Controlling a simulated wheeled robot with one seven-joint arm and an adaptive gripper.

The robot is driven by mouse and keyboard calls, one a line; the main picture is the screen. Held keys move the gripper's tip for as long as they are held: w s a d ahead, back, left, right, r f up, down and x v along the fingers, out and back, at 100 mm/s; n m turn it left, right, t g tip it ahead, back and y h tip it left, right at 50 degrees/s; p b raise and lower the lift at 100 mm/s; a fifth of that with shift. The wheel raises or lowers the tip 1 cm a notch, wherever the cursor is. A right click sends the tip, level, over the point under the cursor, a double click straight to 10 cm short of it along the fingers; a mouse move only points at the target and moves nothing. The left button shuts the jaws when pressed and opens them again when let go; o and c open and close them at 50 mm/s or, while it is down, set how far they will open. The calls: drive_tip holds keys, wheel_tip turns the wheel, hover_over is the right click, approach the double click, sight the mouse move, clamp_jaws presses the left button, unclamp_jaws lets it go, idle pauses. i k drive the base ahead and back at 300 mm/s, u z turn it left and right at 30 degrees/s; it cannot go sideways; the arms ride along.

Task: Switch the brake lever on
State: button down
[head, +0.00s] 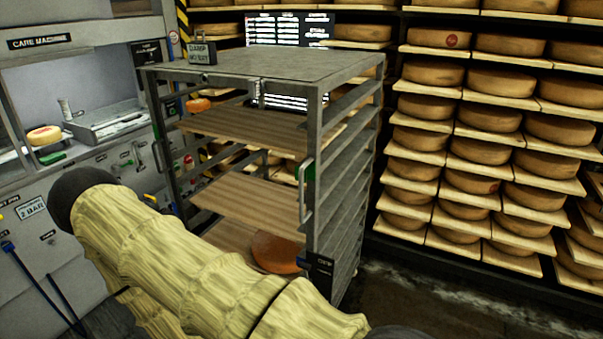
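I cannot pick out the brake lever with certainty. The metal rack trolley (345,170) stands in the middle, with a grey handle bar (303,205) and a green grip (305,171) on its near right post. A small black label (320,268) sits low on that post; its text is too small to read surely. My gripper's fingers do not show.
A grey care machine (75,80) with small handles stands left, a cheese wheel (44,135) on it. Wooden boards and an orange cheese (277,252) are in the trolley. Shelves of cheese (500,125) line the right. Some dark floor (420,285) is bare at lower right.

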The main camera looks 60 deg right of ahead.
sight(307, 266)
drive_tip(key=z, duration=0.05)
drive_tip(key=k, duration=0.7)
drive_tip(key=z, duration=0.65)
drive_tip(key=i, duration=0.55)
